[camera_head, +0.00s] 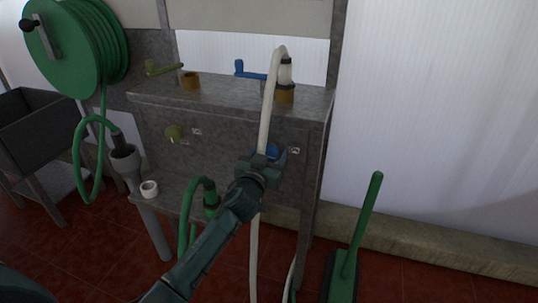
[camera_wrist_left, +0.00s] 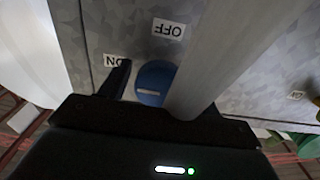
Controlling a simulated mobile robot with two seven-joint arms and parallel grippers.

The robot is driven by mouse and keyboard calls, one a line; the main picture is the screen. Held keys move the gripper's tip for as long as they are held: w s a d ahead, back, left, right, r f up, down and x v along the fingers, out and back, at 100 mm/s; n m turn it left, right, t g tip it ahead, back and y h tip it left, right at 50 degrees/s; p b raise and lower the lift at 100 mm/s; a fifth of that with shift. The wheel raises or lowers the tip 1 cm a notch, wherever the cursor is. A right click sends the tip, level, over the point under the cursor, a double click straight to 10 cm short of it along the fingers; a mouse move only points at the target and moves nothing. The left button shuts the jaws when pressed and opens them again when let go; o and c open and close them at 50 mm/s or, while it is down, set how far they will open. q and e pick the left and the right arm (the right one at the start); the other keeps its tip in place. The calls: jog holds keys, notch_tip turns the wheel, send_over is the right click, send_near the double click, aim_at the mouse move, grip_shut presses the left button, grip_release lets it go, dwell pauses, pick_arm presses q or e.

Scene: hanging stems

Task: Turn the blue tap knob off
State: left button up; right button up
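The blue tap knob (camera_head: 270,151) is on the front panel of the metal sink unit. In the left wrist view the knob (camera_wrist_left: 153,84) bears a short pale bar, with an upside-down ON label (camera_wrist_left: 116,61) at its upper left and an OFF label (camera_wrist_left: 168,28) above it. My left gripper (camera_head: 264,160) is at the knob, its fingers apart. One dark finger shows left of the knob; the other is hidden behind the pale hose (camera_wrist_left: 212,60). I cannot tell whether the fingers touch the knob. My right gripper is not in view.
The pale hose (camera_head: 267,105) hangs down the unit's front, close beside my left gripper. A green knob (camera_head: 174,133) is left on the same panel. A green hose reel (camera_head: 90,45) hangs at upper left. A green-handled broom (camera_head: 360,225) stands right; the wall beyond is bare.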

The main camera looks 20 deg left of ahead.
pick_arm(q)
jog(key=c, duration=0.8)
jog(key=shift+o, duration=0.2)
jog(key=shift+m, duration=0.3)
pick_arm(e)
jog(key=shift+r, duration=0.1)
pick_arm(q)
jog(key=m, duration=0.3)
jog(key=shift+p, duration=0.3)
jog(key=m, duration=0.5)
jog(key=shift+a+p, duration=0.1)
jog(key=shift+p, duration=0.2)
jog(key=m, duration=0.3)
jog(key=shift+m, duration=0.3)
jog(key=m, duration=0.3)
jog(key=shift+r+m+p, duration=0.1)
jog(key=shift+m+p, duration=0.3)
jog(key=shift+m, duration=0.8)
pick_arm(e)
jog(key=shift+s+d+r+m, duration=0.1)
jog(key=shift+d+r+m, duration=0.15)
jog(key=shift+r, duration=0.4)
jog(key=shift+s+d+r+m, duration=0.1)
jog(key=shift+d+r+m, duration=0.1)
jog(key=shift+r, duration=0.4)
